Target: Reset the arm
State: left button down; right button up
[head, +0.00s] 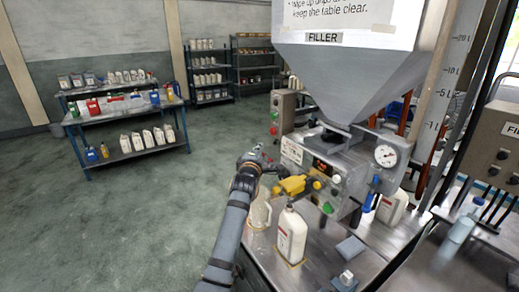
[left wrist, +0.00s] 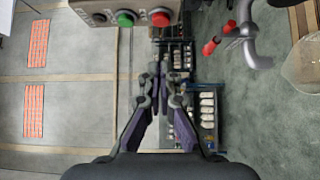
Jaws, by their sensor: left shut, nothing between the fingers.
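My left arm reaches up from the bottom of the head view, and my left gripper (head: 257,152) is beside the filler machine, left of its front panel. In the left wrist view the gripper (left wrist: 163,88) is shut and empty, its fingertips together in free air. The button box (left wrist: 125,14) with green and red buttons is just above the fingers in that view. The filler (head: 345,165) has a big metal hopper (head: 350,75) and a yellow part (head: 293,186) at its front. My right gripper does not show.
A white bottle (head: 291,238) stands on the metal table (head: 325,262) near a clear jug (head: 259,214), close to my left arm. A blue shelf (head: 125,115) with bottles and dark racks (head: 252,62) stand at the back. The floor on the left is free.

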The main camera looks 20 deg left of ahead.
pick_arm(q)
jog(key=s+a+f+m+g, duration=0.3)
jog(key=s+f+m, duration=0.1)
jog(key=s+f, duration=0.5)
jog(key=s+a+f+m+g, duration=0.2)
jog(key=s+f+m+g, duration=0.15)
jog(key=s+f, duration=0.55)
jog(key=s+f+m+g, duration=0.3)
jog(key=s+f+m, duration=0.1)
jog(key=s, duration=0.5)
jog(key=s+f+m+g, duration=0.2)
jog(key=s+f+m, duration=0.15)
jog(key=s, duration=0.45)
jog(key=s+f+m+g, duration=0.3)
jog(key=s+f+m, duration=0.15)
jog(key=s, duration=0.45)
notch_tip(320, 180, down, 24)
jog(key=s+a+g, duration=0.1)
jog(key=s+a, duration=0.1)
jog(key=s, duration=0.1)
jog(key=s+a+f+g, duration=0.1)
jog(key=s+f, duration=1.7)
jog(key=s, duration=0.1)
jog(key=shift+a+h, duration=0.35)
jog(key=shift+h, duration=0.05)
